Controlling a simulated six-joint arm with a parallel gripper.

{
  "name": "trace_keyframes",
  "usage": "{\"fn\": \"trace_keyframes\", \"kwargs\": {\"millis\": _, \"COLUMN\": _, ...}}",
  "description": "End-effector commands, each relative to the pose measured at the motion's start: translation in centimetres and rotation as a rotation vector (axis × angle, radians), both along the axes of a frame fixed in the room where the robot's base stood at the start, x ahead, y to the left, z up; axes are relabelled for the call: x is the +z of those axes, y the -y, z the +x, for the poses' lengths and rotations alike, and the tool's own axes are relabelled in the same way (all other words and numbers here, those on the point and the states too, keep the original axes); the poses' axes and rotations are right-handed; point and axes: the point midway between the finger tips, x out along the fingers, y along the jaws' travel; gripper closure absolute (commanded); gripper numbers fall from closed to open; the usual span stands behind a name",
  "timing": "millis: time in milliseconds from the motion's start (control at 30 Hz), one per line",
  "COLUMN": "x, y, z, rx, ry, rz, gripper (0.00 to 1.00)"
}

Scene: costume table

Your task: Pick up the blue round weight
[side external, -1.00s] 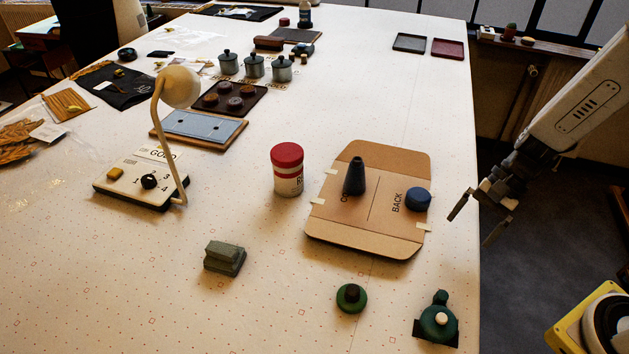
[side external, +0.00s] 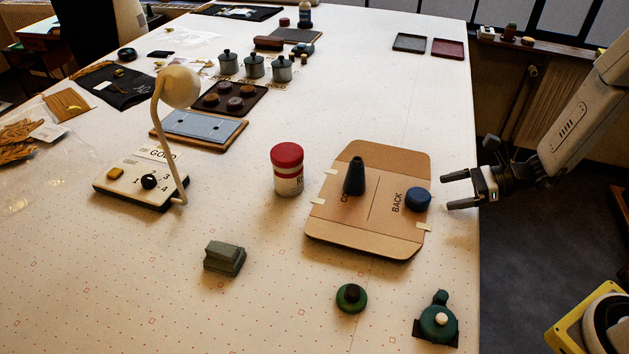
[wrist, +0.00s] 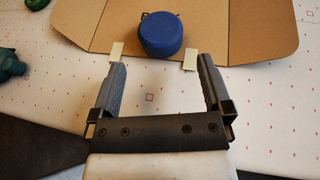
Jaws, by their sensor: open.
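The blue round weight (side external: 418,199) is a short blue cylinder on the right part of the brown cardboard (side external: 350,232), by the word BACK. My gripper (side external: 446,190) is just right of it in the side external view, jaws open and pointing left towards it, with nothing between them. In the wrist view the weight (wrist: 160,34) lies ahead of the open fingers (wrist: 165,78), roughly midway between their lines and apart from both fingertips.
A dark cone (side external: 354,177) stands on the cardboard left of the weight. A red-lidded jar (side external: 287,170) stands further left. Green items (side external: 351,298) (side external: 439,318) lie in front. The cloth between fingers and cardboard is clear.

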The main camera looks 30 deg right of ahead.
Motion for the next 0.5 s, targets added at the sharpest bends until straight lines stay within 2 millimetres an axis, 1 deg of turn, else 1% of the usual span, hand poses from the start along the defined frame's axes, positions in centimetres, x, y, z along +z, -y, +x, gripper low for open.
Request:
{"fn": "trace_keyframes", "kwargs": {"millis": 233, "x": -0.7, "y": -1.5, "z": 0.9, "rx": 0.004, "ry": -0.001, "rz": -0.001, "gripper": 0.00}}
{"fn": "trace_keyframes", "kwargs": {"millis": 500, "x": -0.9, "y": -1.9, "z": 1.1, "rx": 0.002, "ry": -0.001, "rz": -0.002, "gripper": 0.00}}
